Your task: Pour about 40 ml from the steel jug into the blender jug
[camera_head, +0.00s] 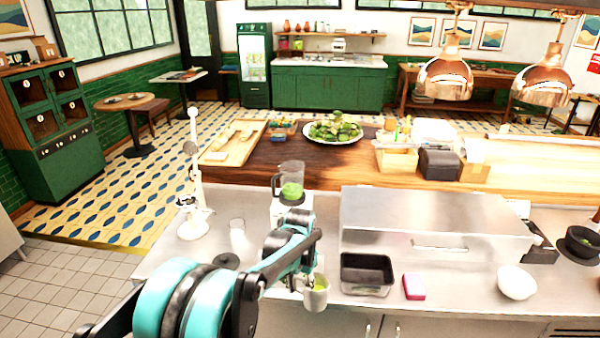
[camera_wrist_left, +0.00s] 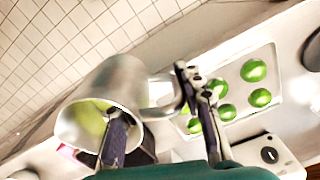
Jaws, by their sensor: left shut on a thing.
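The steel jug (camera_head: 317,295) shows in the head view at the front edge of the steel counter, below my left gripper (camera_head: 307,278), with green contents at its mouth. In the left wrist view the jug (camera_wrist_left: 125,80) is tilted in the picture, and green shows inside its mouth. My left gripper (camera_wrist_left: 160,105) is shut on the jug at its handle side; the exact grip is partly hidden. The blender jug (camera_head: 291,172) is clear, has green contents and stands upright on its base behind my left arm. The steel jug is apart from it. My right gripper is out of view.
A clear glass (camera_head: 237,228) and a black disc (camera_head: 226,260) lie left of my arm. A white stand (camera_head: 194,215) rises at the left. A steel box (camera_head: 400,215), a black container (camera_head: 366,268), a pink block (camera_head: 414,286) and a white bowl (camera_head: 517,282) occupy the right.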

